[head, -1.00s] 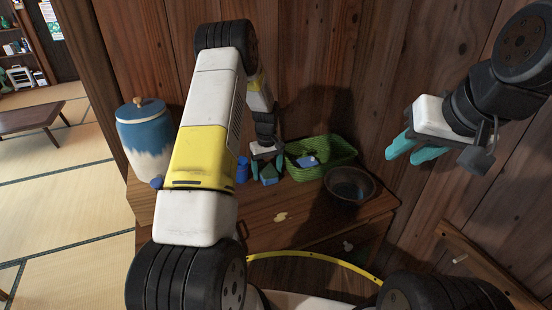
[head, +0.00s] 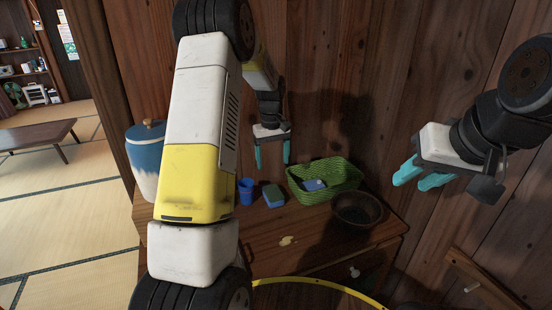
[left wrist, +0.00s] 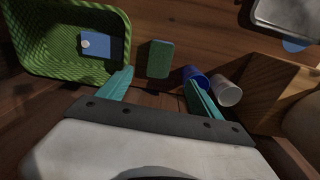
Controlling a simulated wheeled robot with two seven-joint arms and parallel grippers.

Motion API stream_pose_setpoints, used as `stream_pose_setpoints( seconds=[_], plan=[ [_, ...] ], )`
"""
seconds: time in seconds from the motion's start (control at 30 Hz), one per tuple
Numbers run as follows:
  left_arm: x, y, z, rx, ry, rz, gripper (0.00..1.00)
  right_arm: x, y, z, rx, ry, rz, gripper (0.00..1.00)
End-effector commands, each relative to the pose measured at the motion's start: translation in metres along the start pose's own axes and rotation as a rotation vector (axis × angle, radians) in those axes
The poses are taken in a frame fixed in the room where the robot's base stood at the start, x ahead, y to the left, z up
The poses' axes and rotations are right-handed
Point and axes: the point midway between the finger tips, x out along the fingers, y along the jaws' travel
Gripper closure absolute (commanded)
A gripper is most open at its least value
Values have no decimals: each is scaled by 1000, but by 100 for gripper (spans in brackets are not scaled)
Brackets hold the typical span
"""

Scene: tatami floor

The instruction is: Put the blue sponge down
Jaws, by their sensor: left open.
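The blue sponge (head: 272,196) with a green top lies on the wooden cabinet top, between the blue cup and the green basket. In the left wrist view its green face (left wrist: 160,58) shows ahead of the fingertips, with nothing gripping it. My left gripper (head: 272,165) is open and empty above and behind the sponge, fingers pointing down. Its two teal fingers (left wrist: 158,88) are spread wide in the left wrist view. My right gripper (head: 411,182) hangs at the right, away from the cabinet top, its teal fingers apart and empty.
A green basket (head: 341,189) holds a blue item (head: 314,185). A dark bowl (head: 357,209) stands to its right. A blue cup (head: 246,188) and a white cup (left wrist: 227,91) are near the sponge. A blue-white jar (head: 146,160) is left. The front of the cabinet top is mostly clear.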

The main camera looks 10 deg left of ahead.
Motion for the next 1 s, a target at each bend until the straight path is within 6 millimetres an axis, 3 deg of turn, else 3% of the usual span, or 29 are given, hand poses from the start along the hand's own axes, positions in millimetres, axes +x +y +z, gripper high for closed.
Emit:
stream_pose_setpoints(
  seconds=[0.03,0.2,0.4,0.5,0.63,0.8,1.0],
  plan=[
    [-26,-3,8,21,21,25,25,0,0,0,0,0,0,66],
    [-106,-19,55,134,92,107,25,0,0,0,0,0,0,66],
    [-174,-49,126,275,190,191,25,0,0,0,0,0,0,66],
    [-197,-65,164,349,246,226,25,0,0,0,0,0,0,66],
    [-213,-88,213,440,319,263,25,0,0,0,0,0,0,66],
    [-216,-110,262,537,402,294,25,0,0,0,0,0,0,66],
    [-212,-121,287,591,448,305,25,0,0,0,0,0,0,66]
  ],
)
